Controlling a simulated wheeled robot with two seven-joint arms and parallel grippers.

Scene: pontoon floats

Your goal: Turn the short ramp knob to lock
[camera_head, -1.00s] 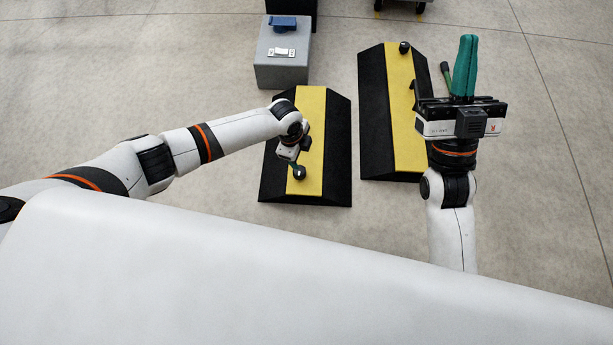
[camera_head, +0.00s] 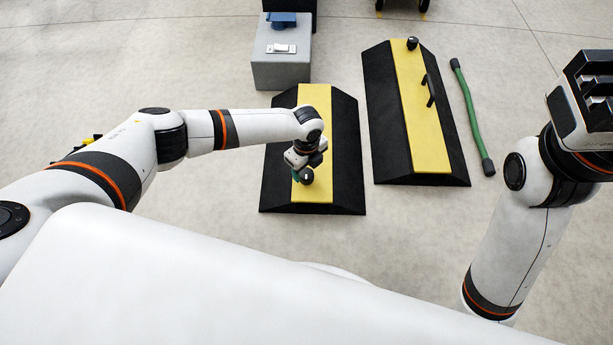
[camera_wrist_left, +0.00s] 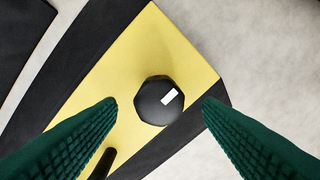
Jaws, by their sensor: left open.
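The short ramp (camera_head: 316,105), black with a yellow top, lies on the floor at the middle. Its black knob (camera_head: 306,176) sits near the ramp's front end, partly covered by my left gripper (camera_head: 300,174). In the left wrist view the knob (camera_wrist_left: 153,108) is dark and many-sided, with a white mark pointing to the upper right. My left gripper's green fingers (camera_wrist_left: 160,108) are open, one on each side of the knob, with gaps between.
A longer black and yellow ramp (camera_head: 420,115) lies to the right, with its own knob (camera_head: 412,43) and handle (camera_head: 429,90). A green bar (camera_head: 470,110) with dark ends lies beside it. A grey box (camera_head: 281,68) stands behind the short ramp. Bare floor separates the ramps.

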